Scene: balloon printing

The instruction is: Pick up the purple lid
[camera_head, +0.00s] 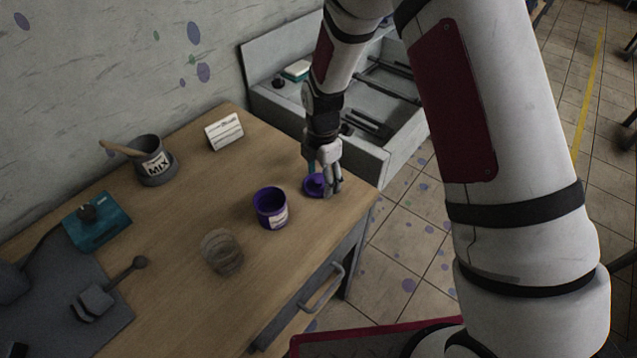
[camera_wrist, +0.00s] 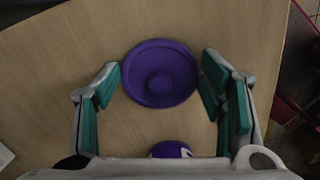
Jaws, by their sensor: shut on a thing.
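The purple lid (camera_head: 314,185) is round and lies at the right end of the wooden table, close to the table's edge. In the wrist view the lid (camera_wrist: 160,72) shows from above with a round raised middle. My gripper (camera_head: 323,183) points down over the lid. In the wrist view its teal-padded fingers stand at the left and right rims, and my gripper (camera_wrist: 160,78) is shut on the lid. The lid appears at table height; I cannot tell any gap beneath it. The purple jar (camera_head: 271,208) stands open to its left, partly visible in the wrist view (camera_wrist: 171,149).
A clear glass (camera_head: 222,252) stands left of the jar. A grey MIX pot (camera_head: 150,159), a white card (camera_head: 224,131) and a teal box (camera_head: 97,222) stand farther back and left. A grey bin (camera_head: 378,153) adjoins the table behind my gripper.

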